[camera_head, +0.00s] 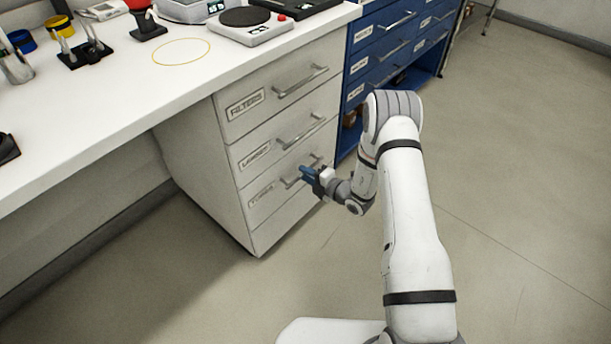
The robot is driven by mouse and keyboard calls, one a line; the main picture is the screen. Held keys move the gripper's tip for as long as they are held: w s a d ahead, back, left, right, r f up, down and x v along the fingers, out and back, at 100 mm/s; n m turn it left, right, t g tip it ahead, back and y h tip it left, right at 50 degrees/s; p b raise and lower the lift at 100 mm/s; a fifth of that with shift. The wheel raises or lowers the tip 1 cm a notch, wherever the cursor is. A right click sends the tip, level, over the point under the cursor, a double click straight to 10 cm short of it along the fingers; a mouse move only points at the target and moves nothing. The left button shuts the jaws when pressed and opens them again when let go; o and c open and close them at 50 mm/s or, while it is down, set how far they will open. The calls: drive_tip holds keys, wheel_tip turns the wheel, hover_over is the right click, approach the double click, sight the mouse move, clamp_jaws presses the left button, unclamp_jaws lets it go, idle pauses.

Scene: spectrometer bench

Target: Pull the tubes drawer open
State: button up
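The tubes drawer (262,205) is the lowest drawer of the white cabinet under the bench. Its label is small and blurred, and its front looks flush with the drawers above. Its bar handle (289,184) is partly hidden behind my gripper. My gripper (306,172), with blue fingers, is at this handle, reaching in from the right. I cannot tell whether the fingers are around the handle or only in front of it, or whether they are shut.
Above are the filters drawer (248,104) and a middle drawer (255,158), both shut, with bar handles. A blue cabinet (362,68) stands to the right. The white bench top (105,120) carries instruments at the back. The floor (520,190) in front is clear.

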drive_tip(key=shift+w+a+f, duration=0.15)
drive_tip(key=shift+w+a, duration=0.25)
drive_tip(key=shift+a, duration=0.15)
clamp_jaws()
